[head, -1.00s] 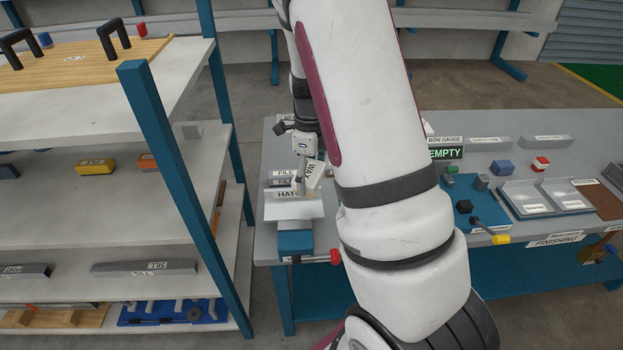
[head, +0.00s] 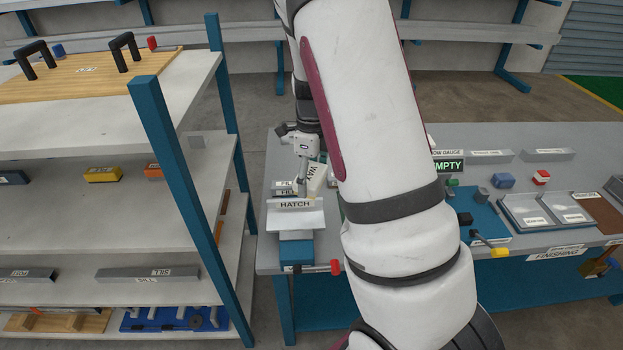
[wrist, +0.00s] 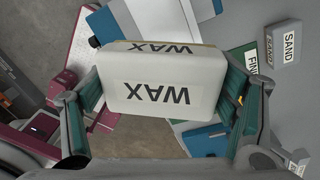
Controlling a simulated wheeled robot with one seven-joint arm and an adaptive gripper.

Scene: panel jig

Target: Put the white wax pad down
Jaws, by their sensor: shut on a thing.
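The white wax pad (wrist: 155,85) is a pale block with WAX printed on two faces. My gripper (wrist: 165,105) is shut on it, one finger on each side, in the wrist view. In the head view the wax pad (head: 316,178) hangs tilted from my gripper (head: 302,172), just behind the HATCH sign and above the bench's left end. I cannot tell whether the pad touches anything below. My arm hides the bench just to the right.
The HATCH stand (head: 295,215) is close in front. A block marked FILE (head: 285,188) lies just left of the pad. A shelf rack (head: 180,160) stands left. A blue tool board (head: 480,212) and grey tray (head: 548,212) lie right of my arm.

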